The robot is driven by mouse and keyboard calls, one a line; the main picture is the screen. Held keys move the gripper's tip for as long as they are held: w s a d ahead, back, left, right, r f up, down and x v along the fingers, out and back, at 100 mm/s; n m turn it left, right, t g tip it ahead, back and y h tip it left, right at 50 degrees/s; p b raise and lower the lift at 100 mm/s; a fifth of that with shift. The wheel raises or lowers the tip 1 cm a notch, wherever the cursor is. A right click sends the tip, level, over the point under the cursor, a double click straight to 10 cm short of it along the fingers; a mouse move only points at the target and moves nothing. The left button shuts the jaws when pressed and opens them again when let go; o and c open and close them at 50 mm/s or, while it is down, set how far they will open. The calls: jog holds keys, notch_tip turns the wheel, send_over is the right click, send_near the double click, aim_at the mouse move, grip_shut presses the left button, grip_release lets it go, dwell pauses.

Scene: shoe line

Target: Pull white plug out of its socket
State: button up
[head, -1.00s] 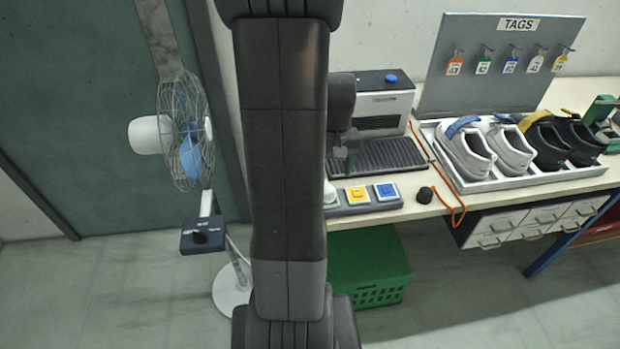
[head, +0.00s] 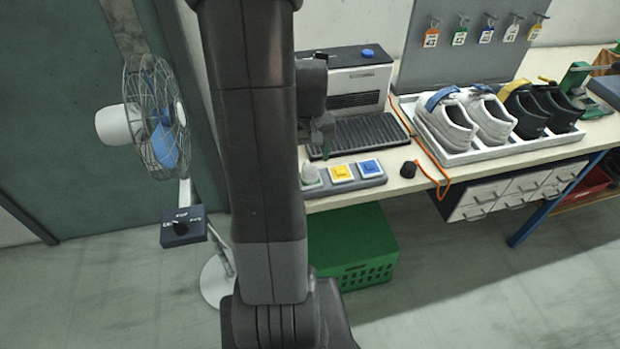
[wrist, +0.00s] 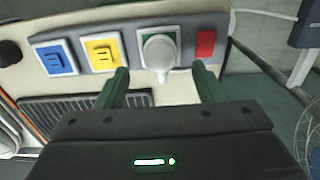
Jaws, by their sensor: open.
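The white plug (wrist: 158,52) sits in its socket on a grey socket strip (wrist: 130,40), over a green-framed plate. In the head view the white plug (head: 309,173) stands at the left end of the visible strip, partly beside my arm. My gripper (wrist: 162,82) is open, its two green fingers apart and pointing toward the strip, one to each side of the plug's line. The fingertips appear short of the plug, with nothing between them. In the head view my gripper (head: 325,148) shows partly behind my arm, above the bench near the plug.
A yellow socket (wrist: 102,52) and a blue socket (wrist: 55,58) lie beside the plug, with a red patch (wrist: 206,44) on the other side. A black knob (head: 408,170), orange cord (head: 437,180), heater-like machine (head: 350,80) and shoe tray (head: 470,153) share the bench. A fan (head: 155,118) stands left.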

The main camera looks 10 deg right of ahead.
aim_at(310, 168)
notch_tip(310, 168, down, 6)
jog(key=b, duration=0.3)
jog(key=shift+r, duration=0.2)
jog(key=shift+c, duration=0.4)
jog(key=c, duration=1.2)
jog(key=shift+r+p, duration=2.15)
jog(key=shift+r, duration=0.95)
jog(key=shift+c, duration=0.2)
